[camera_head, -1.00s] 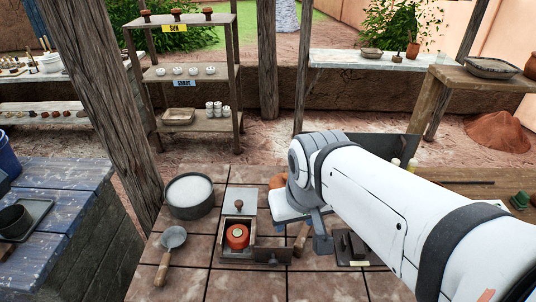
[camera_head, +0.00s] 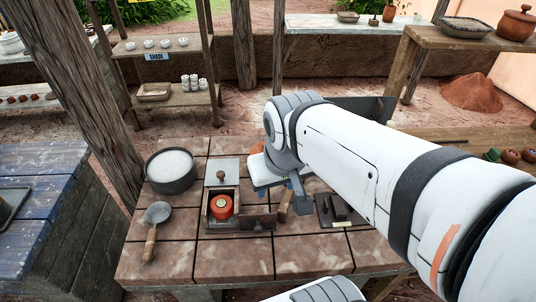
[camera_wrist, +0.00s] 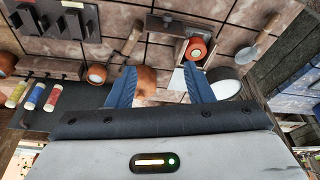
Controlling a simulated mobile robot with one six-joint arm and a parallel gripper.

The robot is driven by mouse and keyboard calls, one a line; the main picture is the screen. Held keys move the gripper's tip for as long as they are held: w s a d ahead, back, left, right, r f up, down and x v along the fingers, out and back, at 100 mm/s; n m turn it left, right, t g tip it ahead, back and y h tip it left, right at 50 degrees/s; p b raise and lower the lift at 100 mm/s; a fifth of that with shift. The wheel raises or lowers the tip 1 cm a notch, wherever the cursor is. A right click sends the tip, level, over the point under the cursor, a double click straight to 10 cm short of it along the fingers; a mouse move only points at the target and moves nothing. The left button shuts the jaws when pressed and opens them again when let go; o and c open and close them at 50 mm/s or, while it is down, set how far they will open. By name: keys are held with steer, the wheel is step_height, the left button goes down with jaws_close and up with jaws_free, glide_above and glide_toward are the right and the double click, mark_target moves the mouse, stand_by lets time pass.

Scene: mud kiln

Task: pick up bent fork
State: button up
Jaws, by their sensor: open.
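A rounded brown pot (camera_wrist: 146,82) shows behind and between the fingers, apparently farther off. In the head view my arm hides most of the gripper and the table behind it.
On the table (camera_head: 235,262) are a dark pot of white powder (camera_head: 171,170), a ladle (camera_head: 152,228), a small open box (camera_head: 206,212) with an orange container (camera_head: 221,207), and a dark rack (camera_head: 335,212). The table's front is clear.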

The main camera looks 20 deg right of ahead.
steer(key=shift+f, duration=0.1)
steer(key=shift+c, duration=0.8)
steer(key=w+d+f+m+b, duration=0.1)
steer(key=w+f+m+b, duration=0.1)
steer(key=w+f+b, duration=0.1)
steer(key=w+d+f+m+y+b, duration=0.1)
steer(key=w+d+f+m+b, duration=0.1)
steer(key=w+f+b, duration=0.1)
steer(key=w+d+f+m+b, duration=0.2)
steer(key=w+f, duration=0.1)
steer(key=f, duration=0.2)
steer(key=shift+w+d+f+y+b, duration=0.25)
steer(key=shift+w+f+y+b, duration=0.05)
steer(key=shift+w+f+b, duration=0.1)
steer(key=shift+c, duration=0.6)
steer(key=w+d+f+m+t+b, duration=0.1)
steer(key=w+d+f+m+b, duration=0.55)
steer(key=d+f, duration=0.5)
steer(key=shift+y, duration=0.3)
steer(key=x, duration=0.2)
steer(key=a+x, duration=0.1)
steer(key=x, duration=0.4)
steer(key=shift+w+a, duration=0.25)
steer(key=shift+w, duration=0.2)
steer(key=shift+c, duration=0.2)
jaws_close()
